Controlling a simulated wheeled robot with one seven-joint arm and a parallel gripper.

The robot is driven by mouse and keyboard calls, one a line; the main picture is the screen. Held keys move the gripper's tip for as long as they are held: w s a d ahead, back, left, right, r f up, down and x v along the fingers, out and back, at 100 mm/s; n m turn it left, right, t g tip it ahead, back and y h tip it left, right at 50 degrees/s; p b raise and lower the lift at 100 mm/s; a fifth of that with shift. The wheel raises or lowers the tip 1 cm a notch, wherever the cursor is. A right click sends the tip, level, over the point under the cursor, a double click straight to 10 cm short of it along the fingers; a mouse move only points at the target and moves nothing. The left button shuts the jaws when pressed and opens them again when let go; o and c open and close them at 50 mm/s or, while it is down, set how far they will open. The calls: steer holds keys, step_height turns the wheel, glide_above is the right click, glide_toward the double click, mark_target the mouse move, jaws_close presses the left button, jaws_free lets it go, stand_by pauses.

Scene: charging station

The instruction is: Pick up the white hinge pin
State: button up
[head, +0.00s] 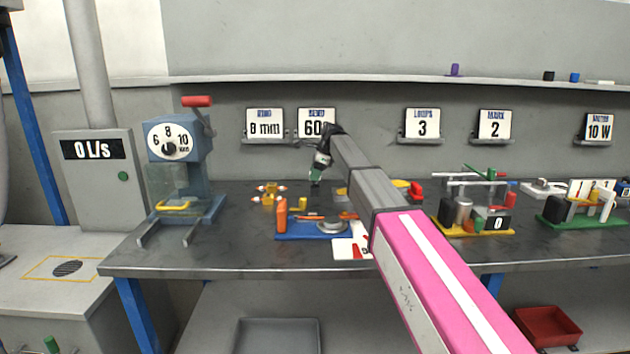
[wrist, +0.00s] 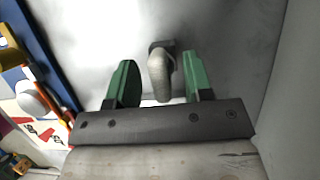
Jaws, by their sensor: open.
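In the wrist view, a pale whitish-grey, rounded peg (wrist: 160,76) shows between the two green fingers; it looks like the white hinge pin. A darker grey block or head (wrist: 163,46) is at its far end. My gripper (wrist: 160,64) is open, with one finger on each side of the peg and a visible gap on both sides. Whether the peg lies fully at fingertip depth is hard to tell. In the head view, my gripper (head: 316,176) points down over the bench behind the blue-based fixture (head: 290,236); I cannot make out the pin there.
The grey bench (head: 160,262) holds a blue press (head: 180,150) at left and a yellow-based fixture (head: 470,229) at right. Small yellow parts (head: 268,196) lie left of my gripper. In the wrist view, the blue fixture (wrist: 38,40) and a white card (wrist: 40,130) are at left.

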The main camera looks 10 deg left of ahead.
jaws_close()
